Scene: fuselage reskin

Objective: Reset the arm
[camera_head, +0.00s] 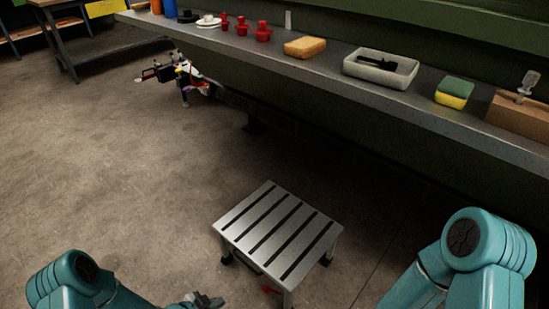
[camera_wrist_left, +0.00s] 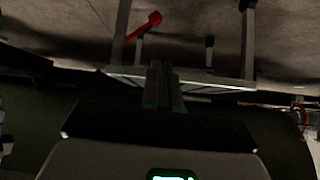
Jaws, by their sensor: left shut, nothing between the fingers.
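My left gripper (camera_head: 205,300) shows at the bottom edge of the head view, low and just left of the step stool. In the left wrist view its fingers (camera_wrist_left: 163,80) are together, shut and empty. My left arm (camera_head: 70,280) is bent at the lower left. My right arm (camera_head: 485,250) is bent at the lower right; its forearm runs down out of the picture, and its gripper fingers do not show.
A slatted metal step stool (camera_head: 277,230) stands between my arms, with a red object (camera_head: 270,290) under it. A long shelf (camera_head: 330,75) holds red pieces, sponges and a grey tray (camera_head: 380,70). A small robot-like device (camera_head: 180,75) is below it. The left floor is clear.

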